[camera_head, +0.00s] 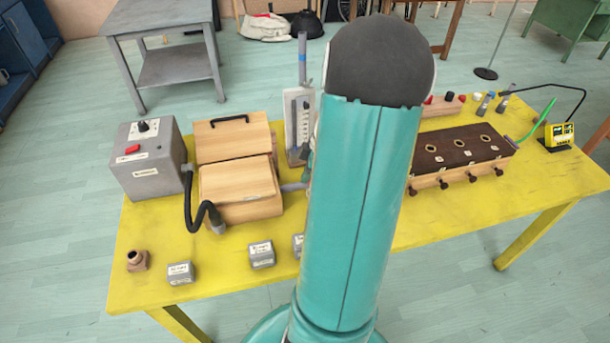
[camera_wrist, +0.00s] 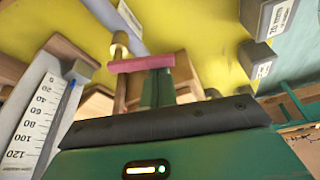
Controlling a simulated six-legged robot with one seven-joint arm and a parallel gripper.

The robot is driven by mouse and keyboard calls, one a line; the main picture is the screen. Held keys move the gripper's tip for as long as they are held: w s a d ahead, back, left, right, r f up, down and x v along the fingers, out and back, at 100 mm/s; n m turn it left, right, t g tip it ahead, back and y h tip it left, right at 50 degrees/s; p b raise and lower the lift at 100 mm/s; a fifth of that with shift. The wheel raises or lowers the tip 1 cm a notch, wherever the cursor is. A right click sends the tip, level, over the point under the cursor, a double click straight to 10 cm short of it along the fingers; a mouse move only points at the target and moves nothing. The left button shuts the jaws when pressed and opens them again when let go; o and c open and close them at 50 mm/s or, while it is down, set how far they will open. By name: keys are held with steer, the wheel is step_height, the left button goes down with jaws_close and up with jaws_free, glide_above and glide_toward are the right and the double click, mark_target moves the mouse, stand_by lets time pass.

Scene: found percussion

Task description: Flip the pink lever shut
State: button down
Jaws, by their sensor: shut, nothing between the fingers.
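The pink lever (camera_wrist: 142,63) shows in the wrist view as a short bar lying across the picture, just beyond my fingertips. It sits beside a brass-coloured round fitting (camera_wrist: 119,45). My gripper (camera_wrist: 157,88) is shut and empty, its two green fingers together, with the tips at or close under the pink bar. I cannot tell whether they touch it. In the head view my own teal arm covers the middle of the table and hides the lever and most of the gripper.
A white scale panel (camera_wrist: 35,120) stands close left of my gripper in the wrist view. Small grey blocks (camera_wrist: 268,18) lie to its right. On the yellow table (camera_head: 225,285) are a wooden box (camera_head: 240,190), a grey control box (camera_head: 148,160) and a dark-topped wooden box (camera_head: 462,148).

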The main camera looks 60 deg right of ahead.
steer(key=shift+s+d+r, duration=0.1)
steer(key=shift+s+r, duration=0.05)
steer(key=shift+s, duration=0.35)
steer(key=shift+w+d, duration=0.2)
steer(key=shift+d, duration=0.05)
steer(key=shift+w+d, duration=0.5)
steer(key=shift+w, duration=0.1)
